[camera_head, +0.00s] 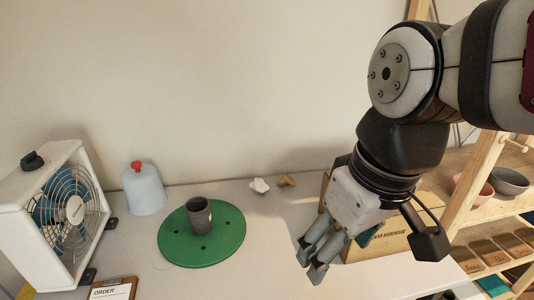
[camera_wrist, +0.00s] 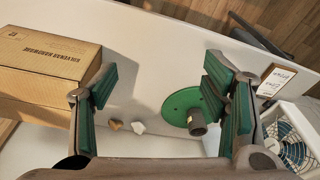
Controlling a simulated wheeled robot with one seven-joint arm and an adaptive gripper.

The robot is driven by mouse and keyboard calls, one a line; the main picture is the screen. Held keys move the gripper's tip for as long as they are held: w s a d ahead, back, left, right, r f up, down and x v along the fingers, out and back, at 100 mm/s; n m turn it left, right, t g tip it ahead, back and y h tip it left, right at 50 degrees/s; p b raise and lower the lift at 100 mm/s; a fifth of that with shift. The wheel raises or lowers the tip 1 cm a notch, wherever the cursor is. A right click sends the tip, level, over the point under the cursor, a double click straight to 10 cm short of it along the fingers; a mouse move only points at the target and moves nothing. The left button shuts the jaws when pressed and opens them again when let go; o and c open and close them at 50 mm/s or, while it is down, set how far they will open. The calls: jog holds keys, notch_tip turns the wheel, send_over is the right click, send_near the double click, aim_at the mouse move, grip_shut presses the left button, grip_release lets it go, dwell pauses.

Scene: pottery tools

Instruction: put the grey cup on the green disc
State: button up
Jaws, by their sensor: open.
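The grey cup (camera_head: 199,214) stands upright on the green disc (camera_head: 226,246), a little toward the disc's back edge. The disc lies flat on the pale table. In the wrist view the cup (camera_wrist: 197,122) shows near my right-hand finger, with the disc (camera_wrist: 178,106) around it partly hidden by that finger. My gripper (camera_head: 312,262) is open and empty, to the right of the disc and above the table in front of the cardboard box. In the wrist view its green-padded fingers (camera_wrist: 163,95) are wide apart. It is clear of the cup.
A white fan (camera_head: 66,215) and a pale bottle with a red cap (camera_head: 143,190) stand left of the disc. A clipboard (camera_head: 113,290) lies in front. Two small pieces (camera_head: 260,186) lie behind. A cardboard box (camera_head: 392,240) and wooden shelf (camera_head: 485,180) stand at right.

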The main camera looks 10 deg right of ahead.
jog(key=s+d+f+m, duration=0.1)
jog(key=s+d+m, duration=0.2)
jog(key=s, duration=0.3)
jog(key=shift+s+h, duration=0.3)
jog(key=shift+r, duration=0.1)
notch_tip(320, 180, up, 13)
jog(key=t+p, duration=0.2)
jog(key=p, duration=0.9)
jog(key=shift+d+f, duration=0.2)
jog(key=shift+w, duration=0.15)
